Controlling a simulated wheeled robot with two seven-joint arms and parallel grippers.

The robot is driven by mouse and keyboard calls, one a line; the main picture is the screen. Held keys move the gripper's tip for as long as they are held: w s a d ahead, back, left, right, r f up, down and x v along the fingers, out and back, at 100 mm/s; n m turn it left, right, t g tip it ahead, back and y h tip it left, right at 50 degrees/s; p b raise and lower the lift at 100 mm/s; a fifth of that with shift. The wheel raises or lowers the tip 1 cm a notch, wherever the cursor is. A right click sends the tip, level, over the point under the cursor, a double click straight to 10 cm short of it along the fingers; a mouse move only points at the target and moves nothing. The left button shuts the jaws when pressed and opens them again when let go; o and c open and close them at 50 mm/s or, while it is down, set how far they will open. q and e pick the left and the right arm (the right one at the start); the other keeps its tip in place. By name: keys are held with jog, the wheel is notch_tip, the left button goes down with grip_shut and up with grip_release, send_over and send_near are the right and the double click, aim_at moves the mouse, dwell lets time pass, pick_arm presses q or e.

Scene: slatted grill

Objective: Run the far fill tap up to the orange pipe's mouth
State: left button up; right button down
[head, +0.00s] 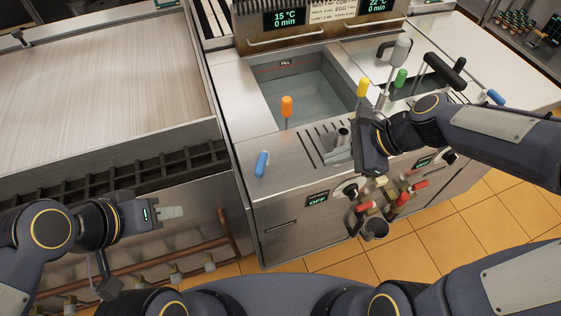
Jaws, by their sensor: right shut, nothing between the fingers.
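An orange-topped upright (286,106) stands at the front left of the water basin, on a thin stem; I cannot make out a pipe mouth on it. A grey-headed tap-like fitting (400,50) with a dark arm stands beyond the basin's right side; I cannot tell for sure that it is the far fill tap. My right gripper (371,150) is over the front right of the counter, beside a short metal cylinder (342,137). It is shut and empty, and its fingertips are mostly hidden. My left gripper (172,212) hangs at the left front, away from the counter; its finger gap is hidden.
The basin (268,100) holds water. Yellow (363,88) and green (400,77) tops and a black handle (446,72) crowd its right side. Blue handles (262,164) sit at the counter's edges. Red-handled valves (403,198) project in front. The slatted grill (90,185) is left.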

aim_at(265, 166)
jog(key=w+a+f+m, duration=0.1)
jog(key=a+f, duration=0.2)
jog(key=w+a+f+m, duration=0.1)
jog(key=a+f, duration=0.1)
jog(key=f, duration=0.1)
jog(key=w+a+f+m+b, duration=0.1)
jog(key=a+f, duration=0.2)
jog(key=shift+w+a+g+y, duration=0.3)
jog(key=shift+a+y, duration=0.05)
jog(key=shift+y, duration=0.05)
jog(key=a, duration=0.1)
jog(key=a+p, duration=0.1)
jog(key=a, duration=0.1)
jog(key=shift+w+a+r, duration=0.1)
jog(key=shift+w+r, duration=0.05)
jog(key=shift+w, duration=0.25)
jog(key=shift+w+a, duration=0.1)
jog(key=shift+a, duration=0.2)
jog(key=shift+a, duration=0.7)
jog(key=shift+d, duration=0.15)
